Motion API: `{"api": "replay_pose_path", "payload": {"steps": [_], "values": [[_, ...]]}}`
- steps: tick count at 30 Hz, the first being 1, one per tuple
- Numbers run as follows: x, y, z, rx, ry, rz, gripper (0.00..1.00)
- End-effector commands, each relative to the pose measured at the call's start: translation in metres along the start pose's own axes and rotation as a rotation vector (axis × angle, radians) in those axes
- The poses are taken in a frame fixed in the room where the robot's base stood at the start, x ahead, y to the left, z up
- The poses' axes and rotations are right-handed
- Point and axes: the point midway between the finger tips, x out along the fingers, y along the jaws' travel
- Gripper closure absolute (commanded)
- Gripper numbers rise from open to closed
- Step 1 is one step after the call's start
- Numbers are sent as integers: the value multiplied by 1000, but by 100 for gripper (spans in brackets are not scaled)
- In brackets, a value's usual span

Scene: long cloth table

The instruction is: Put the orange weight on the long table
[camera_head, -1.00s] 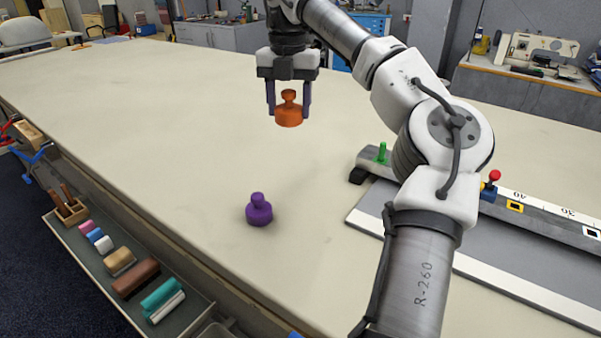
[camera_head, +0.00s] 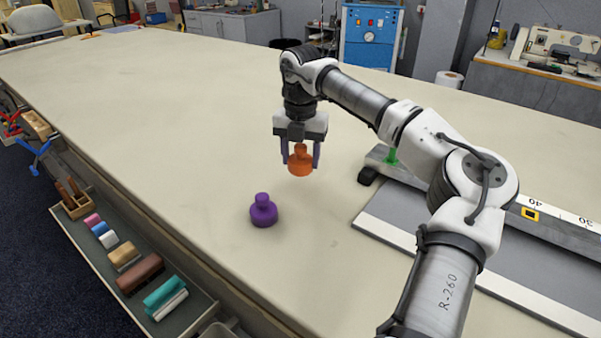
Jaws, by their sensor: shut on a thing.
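The orange weight (camera_head: 300,165) is a squat round piece with a knob on top, and it hangs upright between the fingers of my gripper (camera_head: 300,157). My gripper is shut on its knob and points straight down over the long table (camera_head: 180,120). I cannot tell exactly how far the weight's base is above the cloth. A purple weight (camera_head: 263,212) of the same shape stands upright on the table, in front and to the left of the orange one.
A tray of rollers and blocks (camera_head: 185,315) runs along the left edge.

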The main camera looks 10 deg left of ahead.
Motion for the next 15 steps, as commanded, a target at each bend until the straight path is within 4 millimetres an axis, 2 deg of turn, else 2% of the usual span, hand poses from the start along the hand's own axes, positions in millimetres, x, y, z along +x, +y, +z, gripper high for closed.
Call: {"api": "replay_pose_path", "payload": {"steps": [8, 15], "values": [[17, 0, 0, 0, -2, 1, 98], [48, 0, 0, 0, 0, 2, 98]]}}
